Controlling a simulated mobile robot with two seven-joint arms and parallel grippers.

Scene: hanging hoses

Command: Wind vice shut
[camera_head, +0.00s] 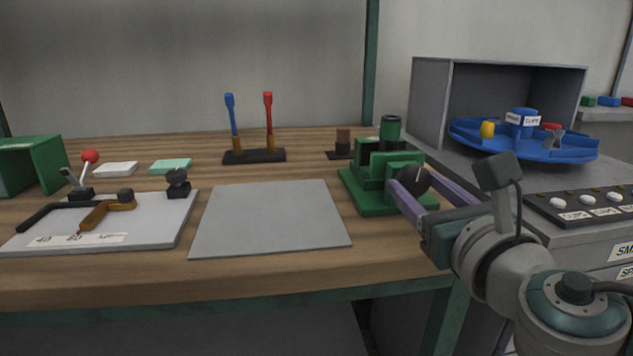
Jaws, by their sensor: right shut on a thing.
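The green vice (372,198) stands on the workbench at the right of its top. A round black knob (414,178) is on its near right side. My right gripper (411,179) reaches in from the lower right, with its two purple fingers on either side of the knob and shut on it. The fingers and knob hide part of the vice's right side, and how wide the jaw gap is cannot be told. My left gripper is not in view.
A grey mat (270,217) lies bare left of the vice. A white board (160,230) with a black-handled tool lies further left. A rack (254,156) holds a blue and a red tool. A blue turntable (470,143) and a button panel (575,207) stand right.

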